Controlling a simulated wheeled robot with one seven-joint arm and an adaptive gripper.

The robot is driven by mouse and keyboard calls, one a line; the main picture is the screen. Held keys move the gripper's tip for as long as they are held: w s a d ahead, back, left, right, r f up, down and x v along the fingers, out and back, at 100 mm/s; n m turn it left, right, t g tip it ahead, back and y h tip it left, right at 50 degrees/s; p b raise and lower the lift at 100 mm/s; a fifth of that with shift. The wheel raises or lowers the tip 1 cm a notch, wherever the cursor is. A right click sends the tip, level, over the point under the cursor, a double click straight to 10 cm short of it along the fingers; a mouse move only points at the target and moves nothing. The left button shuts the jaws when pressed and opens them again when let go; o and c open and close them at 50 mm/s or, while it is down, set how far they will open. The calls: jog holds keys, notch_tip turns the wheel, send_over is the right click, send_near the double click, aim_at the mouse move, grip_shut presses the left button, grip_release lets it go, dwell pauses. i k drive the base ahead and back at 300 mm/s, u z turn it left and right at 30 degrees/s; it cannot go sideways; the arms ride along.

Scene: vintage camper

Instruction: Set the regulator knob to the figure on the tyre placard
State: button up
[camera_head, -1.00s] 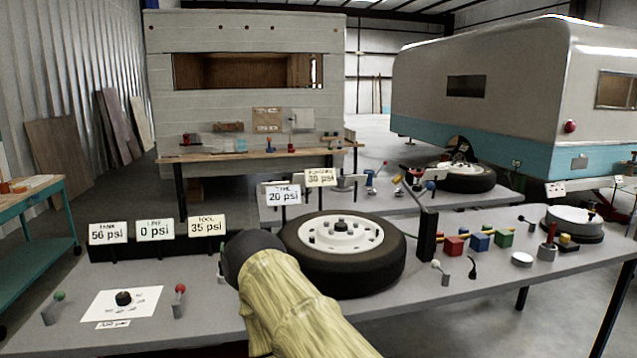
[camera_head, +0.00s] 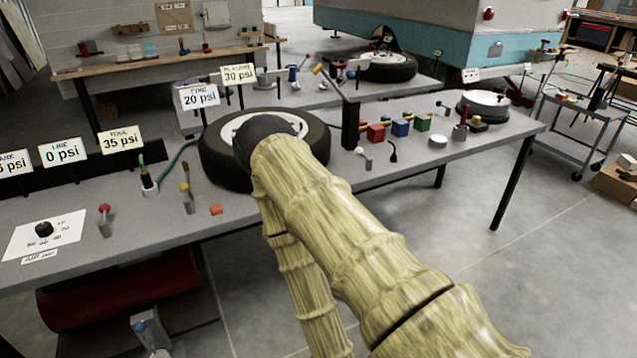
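The regulator knob (camera_head: 43,229) is small and black. It sits on a white dial sheet (camera_head: 28,241) at the left end of the grey bench; its pointer and figures are too small to read surely. The placard sign (camera_head: 238,74) behind the tyre reads 30 psi. The tyre sign (camera_head: 198,96) reads 20 psi. The tyre (camera_head: 216,161) lies flat on the bench, partly hidden by my arm. My arm, in a pale yellow sleeve, reaches up from the bottom right to a dark rounded part over the tyre. My gripper's fingers do not show.
The tool sign (camera_head: 122,140) reads 35 psi and the line sign (camera_head: 61,153) 0 psi. A red-topped lever (camera_head: 104,221) stands right of the dial sheet.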

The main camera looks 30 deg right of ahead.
aim_at(44, 230)
jog(key=u, duration=1.05)
jog(key=k, duration=1.3)
jog(key=z, duration=0.2)
jog(key=i, duration=0.65)
jog(key=z, duration=0.7)
jog(key=i, duration=0.75)
jog(key=u, duration=0.6)
jog(key=i, duration=0.7)
jog(key=u, duration=0.65)
